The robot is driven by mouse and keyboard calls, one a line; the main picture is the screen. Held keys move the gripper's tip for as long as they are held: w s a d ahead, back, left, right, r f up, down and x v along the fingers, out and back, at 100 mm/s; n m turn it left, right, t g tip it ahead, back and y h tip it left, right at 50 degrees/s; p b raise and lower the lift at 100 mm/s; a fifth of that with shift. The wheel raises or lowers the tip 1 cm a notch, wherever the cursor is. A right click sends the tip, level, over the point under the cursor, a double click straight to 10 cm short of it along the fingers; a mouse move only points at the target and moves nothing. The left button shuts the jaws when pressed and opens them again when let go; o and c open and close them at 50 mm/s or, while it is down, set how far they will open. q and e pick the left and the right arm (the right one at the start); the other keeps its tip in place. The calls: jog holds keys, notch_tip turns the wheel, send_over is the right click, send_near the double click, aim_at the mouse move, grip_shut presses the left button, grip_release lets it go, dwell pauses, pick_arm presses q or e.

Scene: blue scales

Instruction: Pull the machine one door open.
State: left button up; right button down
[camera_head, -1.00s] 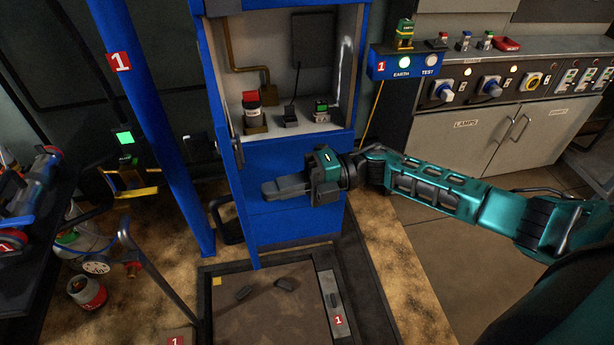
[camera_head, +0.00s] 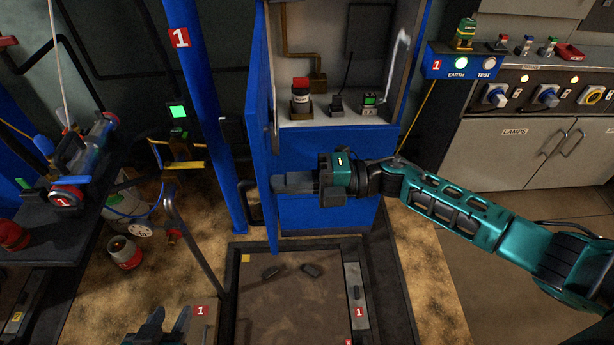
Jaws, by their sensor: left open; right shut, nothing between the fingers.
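The machine one cabinet is blue, with a grey interior (camera_head: 325,60) showing. Its blue door (camera_head: 262,110) stands ajar at the cabinet's left side, seen nearly edge-on, with a dark handle (camera_head: 247,203) on its outer side. My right gripper (camera_head: 277,184) comes in from the right across the cabinet front. It is shut and empty, its fingers pointing left at the door's inner side. I cannot tell whether the fingertips touch the door. My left gripper (camera_head: 168,322) is open and empty at the bottom edge, below and left of the door; its arm is out of frame.
A blue post (camera_head: 205,120) marked 1 stands left of the door. A dark table (camera_head: 90,210) with tools and a red canister (camera_head: 125,252) are further left. A framed floor pit (camera_head: 290,310) lies in front. A control counter (camera_head: 520,145) stands at right.

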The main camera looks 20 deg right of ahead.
pick_arm(q)
jog(key=shift+s+a+f, duration=0.1)
jog(key=shift+a+f, duration=0.05)
jog(key=shift+f, duration=0.1)
pick_arm(e)
jog(key=x, duration=0.7)
pick_arm(q)
jog(key=shift+r, duration=0.2)
pick_arm(e)
jog(key=shift+s+a, duration=0.15)
pick_arm(q)
jog(key=shift+s+d+f+b, duration=0.25)
jog(key=shift+s+d+b, duration=0.25)
jog(key=shift+s+d, duration=0.5)
pick_arm(e)
jog(key=s+v, duration=0.3)
jog(key=v, duration=1)
pick_arm(q)
jog(key=shift+w+d, duration=0.1)
jog(key=shift+w, duration=0.05)
pick_arm(e)
jog(key=shift+r, duration=0.1)
